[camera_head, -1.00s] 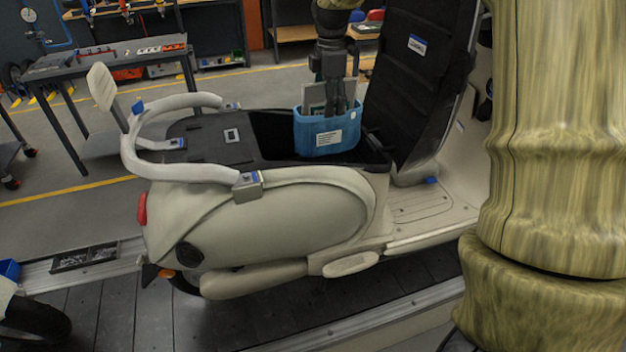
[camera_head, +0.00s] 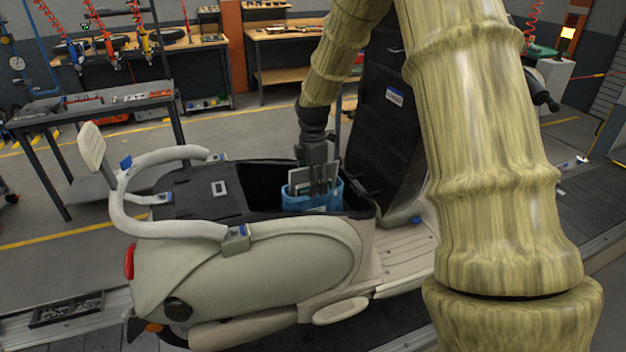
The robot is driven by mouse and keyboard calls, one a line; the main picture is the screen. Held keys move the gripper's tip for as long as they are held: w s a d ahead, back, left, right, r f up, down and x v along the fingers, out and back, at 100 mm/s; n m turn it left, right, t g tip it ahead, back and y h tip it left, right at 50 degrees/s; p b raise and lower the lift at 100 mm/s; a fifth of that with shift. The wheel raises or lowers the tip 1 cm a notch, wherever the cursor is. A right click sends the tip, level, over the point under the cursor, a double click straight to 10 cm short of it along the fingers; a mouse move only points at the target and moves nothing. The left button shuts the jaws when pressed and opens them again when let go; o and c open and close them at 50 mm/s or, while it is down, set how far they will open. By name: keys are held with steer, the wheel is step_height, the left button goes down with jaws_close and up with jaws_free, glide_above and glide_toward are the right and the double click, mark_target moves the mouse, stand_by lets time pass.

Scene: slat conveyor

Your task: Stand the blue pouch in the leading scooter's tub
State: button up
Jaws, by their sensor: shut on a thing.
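The blue pouch (camera_head: 300,203) is upright in the front end of the open black tub (camera_head: 258,180) of the cream scooter (camera_head: 255,265). Papers or cards stick up from its top. Its lower part is hidden behind the tub's near rim, so I cannot tell whether it touches the tub floor. My gripper (camera_head: 322,190) points down from above and is shut on the pouch at its upper edge. The raised black seat (camera_head: 385,130) stands just right of the pouch.
A grey work table (camera_head: 95,105) stands behind. A parts tray (camera_head: 68,310) lies at lower left. My arm hides part of the right side.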

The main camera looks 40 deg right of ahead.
steer(key=shift+f, duration=0.25)
steer(key=shift+s, duration=0.1)
steer(key=o, duration=1.3)
steer(key=shift+f, duration=0.1)
step_height(320, 180, up, 12)
steer(key=b, duration=0.3)
steer(key=shift+r, duration=0.2)
steer(key=shift+a, duration=0.1)
